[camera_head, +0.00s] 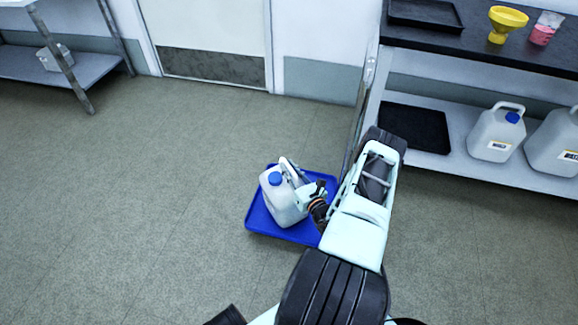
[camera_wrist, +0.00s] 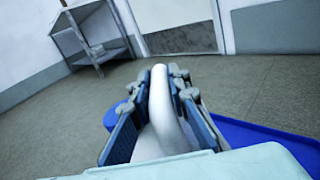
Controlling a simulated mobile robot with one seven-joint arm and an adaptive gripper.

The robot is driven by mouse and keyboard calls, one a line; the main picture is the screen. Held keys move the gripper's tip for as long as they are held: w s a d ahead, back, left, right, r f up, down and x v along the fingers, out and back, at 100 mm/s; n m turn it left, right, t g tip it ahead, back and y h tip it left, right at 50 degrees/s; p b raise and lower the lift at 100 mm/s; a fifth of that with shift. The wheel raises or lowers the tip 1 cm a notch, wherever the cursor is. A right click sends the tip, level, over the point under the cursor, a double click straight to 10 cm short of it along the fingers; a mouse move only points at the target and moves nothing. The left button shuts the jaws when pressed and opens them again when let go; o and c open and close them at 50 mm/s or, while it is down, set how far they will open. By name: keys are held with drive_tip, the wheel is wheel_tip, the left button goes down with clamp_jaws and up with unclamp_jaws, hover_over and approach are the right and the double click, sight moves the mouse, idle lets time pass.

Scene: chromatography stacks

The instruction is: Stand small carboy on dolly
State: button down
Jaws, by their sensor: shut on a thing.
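The small carboy (camera_head: 281,206) is a white jug with a blue cap and a looped handle. In the head view it is over the blue dolly (camera_head: 262,221), which lies low on the floor. It looks upright or slightly tilted; I cannot tell whether its base touches the dolly. My gripper (camera_head: 297,178) is shut on the carboy's handle. In the wrist view the white handle (camera_wrist: 160,95) runs between the two fingers of my gripper (camera_wrist: 160,90), and the dolly (camera_wrist: 255,137) shows at the lower right. My arm hides the dolly's right part.
A bench at the right has a lower shelf (camera_head: 456,165) with two larger carboys (camera_head: 495,137) and a black mat (camera_head: 415,124). A yellow funnel (camera_head: 505,23) and a black tray (camera_head: 425,13) are on top. A metal rack (camera_head: 60,66) stands far left. The floor left of the dolly is clear.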

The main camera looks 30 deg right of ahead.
drive_tip(key=shift+f, duration=0.55)
drive_tip(key=c, duration=2.3)
unclamp_jaws()
drive_tip(key=shift+f, duration=0.25)
drive_tip(key=o, duration=0.5)
drive_tip(key=shift+c, duration=0.2)
drive_tip(key=shift+r, duration=0.1)
